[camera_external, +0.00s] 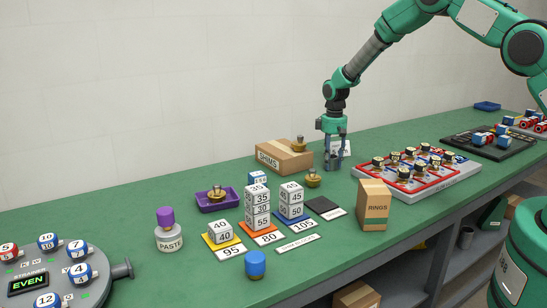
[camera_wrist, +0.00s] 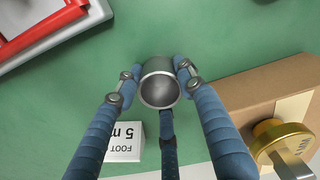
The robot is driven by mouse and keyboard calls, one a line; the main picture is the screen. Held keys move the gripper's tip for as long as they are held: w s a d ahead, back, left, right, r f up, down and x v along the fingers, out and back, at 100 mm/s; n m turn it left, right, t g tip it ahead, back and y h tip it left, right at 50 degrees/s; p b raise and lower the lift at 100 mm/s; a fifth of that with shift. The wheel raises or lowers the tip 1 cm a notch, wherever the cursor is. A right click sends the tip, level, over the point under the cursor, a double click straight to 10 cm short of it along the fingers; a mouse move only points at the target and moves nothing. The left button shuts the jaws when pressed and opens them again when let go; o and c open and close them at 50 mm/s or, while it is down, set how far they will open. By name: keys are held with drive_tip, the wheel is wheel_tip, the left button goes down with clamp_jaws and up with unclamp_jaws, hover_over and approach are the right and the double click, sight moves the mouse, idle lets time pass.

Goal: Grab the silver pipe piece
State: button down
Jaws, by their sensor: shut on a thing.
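The silver pipe piece (camera_wrist: 159,90) is a short grey metal cylinder with a bright rim, seen nearly end-on in the wrist view. My gripper (camera_wrist: 159,70) has its blue fingers closed on both sides of it, touching its wall. In the external view my gripper (camera_external: 334,160) points down at the green bench, right of the SHIMS box. There the pipe piece is mostly hidden by the fingers. I cannot tell whether it still rests on the bench.
The cardboard SHIMS box (camera_external: 284,157) with a brass piece on top (camera_wrist: 281,140) stands close by. A white block (camera_wrist: 125,143) marked FOOT is beside the fingers. A red-framed tray (camera_external: 418,172) is to the right. The RINGS box (camera_external: 374,205) stands nearer the front.

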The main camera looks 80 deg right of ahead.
drive_tip(key=shift+r, duration=0.1)
drive_tip(key=shift+r, duration=0.5)
drive_tip(key=shift+s+a+r+p, duration=0.1)
drive_tip(key=shift+r+p, duration=0.1)
drive_tip(key=shift+r, duration=0.45)
drive_tip(key=shift+s+a+r+p, duration=0.1)
drive_tip(key=shift+r+p, duration=0.1)
drive_tip(key=shift+r, duration=0.4)
drive_tip(key=s+a, duration=0.3)
drive_tip(key=s+a+r+p, duration=0.1)
drive_tip(key=s+a, duration=0.6)
drive_tip(key=s, duration=0.1)
drive_tip(key=shift+s+a+r, duration=0.15)
drive_tip(key=shift+s, duration=0.1)
